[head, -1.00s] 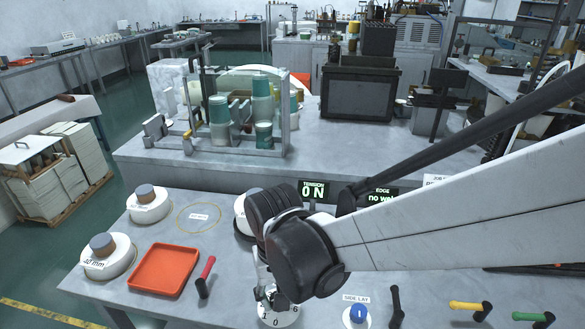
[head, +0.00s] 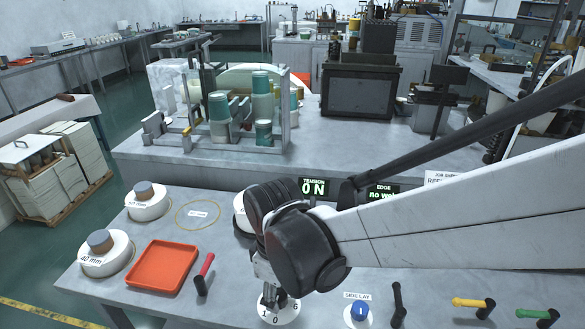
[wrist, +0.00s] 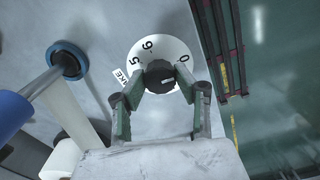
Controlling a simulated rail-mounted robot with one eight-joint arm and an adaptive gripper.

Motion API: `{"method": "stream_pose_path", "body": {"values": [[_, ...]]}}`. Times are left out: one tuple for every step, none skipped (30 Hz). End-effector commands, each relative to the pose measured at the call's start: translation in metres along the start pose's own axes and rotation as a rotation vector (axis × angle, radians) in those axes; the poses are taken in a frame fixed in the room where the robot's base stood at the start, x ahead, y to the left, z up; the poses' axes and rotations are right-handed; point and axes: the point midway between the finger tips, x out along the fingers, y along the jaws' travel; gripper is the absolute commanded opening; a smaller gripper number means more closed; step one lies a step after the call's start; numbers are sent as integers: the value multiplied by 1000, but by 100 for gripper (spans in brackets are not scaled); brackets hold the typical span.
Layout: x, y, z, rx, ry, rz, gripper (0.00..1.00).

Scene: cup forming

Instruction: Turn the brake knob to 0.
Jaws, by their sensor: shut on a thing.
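In the wrist view the brake knob (wrist: 157,69) is small, dark and round, with a light mark on its face. It sits on a white dial (wrist: 147,48) with black numbers; a 0 shows on the right and a 5 on the left. I cannot tell exactly which number the mark meets. My gripper (wrist: 160,83) is shut on the knob, one finger on each side. In the head view the dial (head: 284,317) shows 1, 0 and 6 at the bench's front edge; my wrist hides the knob there.
The blue side lay knob (head: 359,311) and a black lever (head: 398,305) stand to the right, then yellow (head: 468,302) and green (head: 533,313) handles. A red-handled lever (head: 205,272) and an orange tray (head: 162,268) lie left. The tension display (head: 313,187) reads 0 N.

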Motion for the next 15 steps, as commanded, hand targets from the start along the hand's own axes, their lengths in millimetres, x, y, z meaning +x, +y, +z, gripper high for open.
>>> {"method": "stream_pose_path", "body": {"values": [[0,0,0,-18,0,0,4],[0,0,0,-30,0,0,4],[0,0,0,-43,0,0,4],[0,0,0,-53,0,0,4],[0,0,0,-60,0,0,4],[0,0,0,-69,0,0,4],[0,0,0,-74,0,0,4],[0,0,0,-80,0,0,4],[0,0,0,-85,0,0,4],[0,0,0,-88,0,0,4],[0,0,0,-90,0,0,4],[0,0,0,-92,0,0,4],[0,0,0,-93,0,0,4],[0,0,0,-94,0,0,4],[0,0,0,-95,0,0,4]]}}
